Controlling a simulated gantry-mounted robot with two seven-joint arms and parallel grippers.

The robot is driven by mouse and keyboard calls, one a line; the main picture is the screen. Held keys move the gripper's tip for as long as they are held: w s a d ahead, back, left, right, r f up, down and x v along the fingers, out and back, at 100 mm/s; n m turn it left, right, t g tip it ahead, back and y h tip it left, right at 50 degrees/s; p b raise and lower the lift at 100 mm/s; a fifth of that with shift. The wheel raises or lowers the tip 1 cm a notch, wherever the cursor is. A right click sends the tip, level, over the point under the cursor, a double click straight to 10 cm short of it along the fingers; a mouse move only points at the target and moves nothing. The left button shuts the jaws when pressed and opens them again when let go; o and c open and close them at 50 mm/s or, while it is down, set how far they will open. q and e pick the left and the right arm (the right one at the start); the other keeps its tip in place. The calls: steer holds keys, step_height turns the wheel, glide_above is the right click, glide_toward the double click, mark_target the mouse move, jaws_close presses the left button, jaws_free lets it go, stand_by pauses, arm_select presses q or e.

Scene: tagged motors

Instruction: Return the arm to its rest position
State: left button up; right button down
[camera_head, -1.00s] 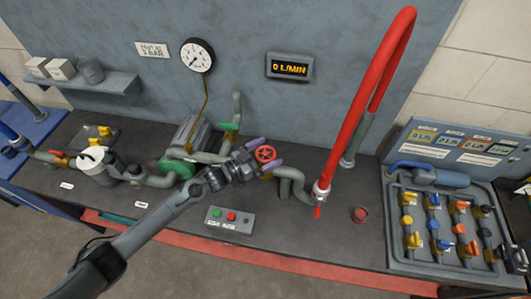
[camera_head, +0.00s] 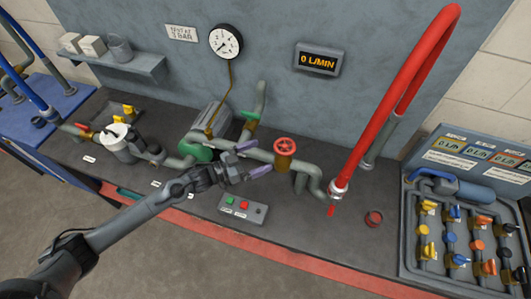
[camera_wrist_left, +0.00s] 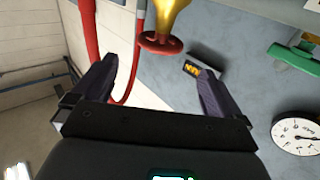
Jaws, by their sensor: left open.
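My left arm comes in from the lower left in the head view. Its gripper (camera_head: 254,160) is open and empty above the bench, its purple-tipped fingers apart. The red handwheel valve (camera_head: 286,147) on its brass body stands to the right of the fingertips, with a gap between. In the left wrist view the open fingers (camera_wrist_left: 155,85) frame a brass valve body with a red rim (camera_wrist_left: 163,42) beyond them. My right gripper is not in view.
A control box (camera_head: 243,208) with red and green buttons lies below the gripper. Behind are the grey pump motor (camera_head: 211,121) and pipes. A red hose (camera_head: 385,100) arches at right. A small red cup (camera_head: 374,218) and a valve tray (camera_head: 408,245) stand farther right. The front bench edge is clear.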

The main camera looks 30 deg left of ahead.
arm_select(q)
steer(key=shift+s+a, duration=0.15)
steer(key=shift+s, duration=0.05)
stand_by(0.3)
steer(key=s+d+f+n+y, duration=0.3)
steer(key=s+d+f+n, duration=0.25)
steer(key=s+d, duration=0.55)
steer(key=s+a+g+y, duration=0.4)
steer(key=s+g, duration=0.1)
steer(key=s, duration=0.3)
steer(key=s+a+g+y, duration=0.3)
steer(key=s+g, duration=0.3)
steer(key=s, duration=0.2)
step_height(320, 180, up, 16)
steer(key=s+p, duration=0.1)
steer(key=p, duration=1.4)
steer(key=shift+f, duration=0.2)
